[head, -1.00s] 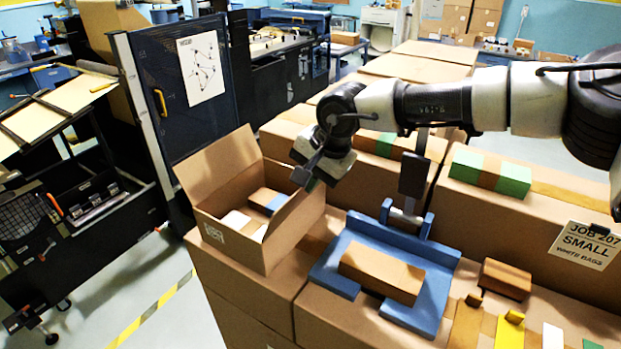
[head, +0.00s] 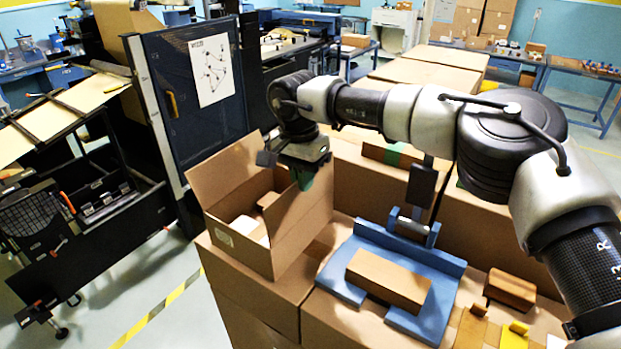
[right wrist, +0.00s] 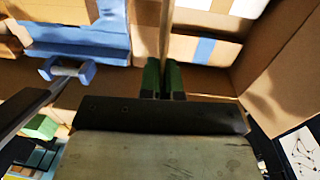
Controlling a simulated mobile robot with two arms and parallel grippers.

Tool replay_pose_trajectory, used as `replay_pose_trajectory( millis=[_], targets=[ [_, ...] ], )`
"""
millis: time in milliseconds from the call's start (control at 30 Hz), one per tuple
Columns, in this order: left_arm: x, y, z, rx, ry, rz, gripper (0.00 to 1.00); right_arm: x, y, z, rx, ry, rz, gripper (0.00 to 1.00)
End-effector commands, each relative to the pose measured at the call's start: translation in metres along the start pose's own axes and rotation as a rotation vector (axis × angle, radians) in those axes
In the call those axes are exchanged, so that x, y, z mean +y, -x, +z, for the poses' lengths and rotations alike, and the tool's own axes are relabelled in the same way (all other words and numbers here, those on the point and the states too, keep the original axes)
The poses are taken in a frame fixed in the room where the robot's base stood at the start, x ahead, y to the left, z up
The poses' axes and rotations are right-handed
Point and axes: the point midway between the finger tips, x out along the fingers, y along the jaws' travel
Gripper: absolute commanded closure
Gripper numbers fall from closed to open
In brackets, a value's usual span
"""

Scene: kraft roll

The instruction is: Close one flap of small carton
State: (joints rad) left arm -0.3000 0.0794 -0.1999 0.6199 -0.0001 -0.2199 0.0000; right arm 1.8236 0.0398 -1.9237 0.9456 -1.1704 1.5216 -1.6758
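The small brown carton (head: 240,250) stands open on larger boxes at the left in the head view. One tall flap (head: 222,170) stands up and leans outward on its far left side. My right gripper (head: 303,182) points down at the carton's far right edge. Contact cannot be told. My left gripper is out of view.
A blue fixture (head: 445,305) holding a brown block (head: 390,278) stands right of the carton. A small brown block (head: 511,289) and a yellow piece (head: 515,335) lie further right. A dark blue panel (head: 195,95) rises behind the carton.

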Motion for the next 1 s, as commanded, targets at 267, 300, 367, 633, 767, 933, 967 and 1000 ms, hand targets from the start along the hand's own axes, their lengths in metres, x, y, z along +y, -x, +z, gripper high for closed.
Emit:
replay_pose_trajectory(
  millis=[267,300,367,633,767,933,967,1000],
  targets=[
    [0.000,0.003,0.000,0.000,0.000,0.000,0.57,-0.010,-0.001,0.001,-0.001,-0.001,0.110,1.00],
    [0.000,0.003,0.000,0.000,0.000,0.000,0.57,-0.011,-0.001,0.001,0.000,-0.001,0.122,1.00],
    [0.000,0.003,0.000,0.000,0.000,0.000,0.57,-0.012,-0.001,0.001,0.000,-0.001,0.135,1.00],
    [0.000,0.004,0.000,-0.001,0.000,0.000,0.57,-0.014,-0.001,0.000,0.001,0.001,0.167,1.00],
    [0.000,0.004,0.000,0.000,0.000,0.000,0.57,-0.014,-0.001,0.000,0.001,0.001,0.169,1.00],
    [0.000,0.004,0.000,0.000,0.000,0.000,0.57,-0.014,-0.001,0.000,0.001,0.001,0.168,1.00],
    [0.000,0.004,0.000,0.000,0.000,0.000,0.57,-0.014,-0.001,0.000,0.001,0.001,0.168,1.00],
    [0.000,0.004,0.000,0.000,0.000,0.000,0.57,-0.014,-0.001,0.000,0.001,0.001,0.168,1.00]
  ],
)
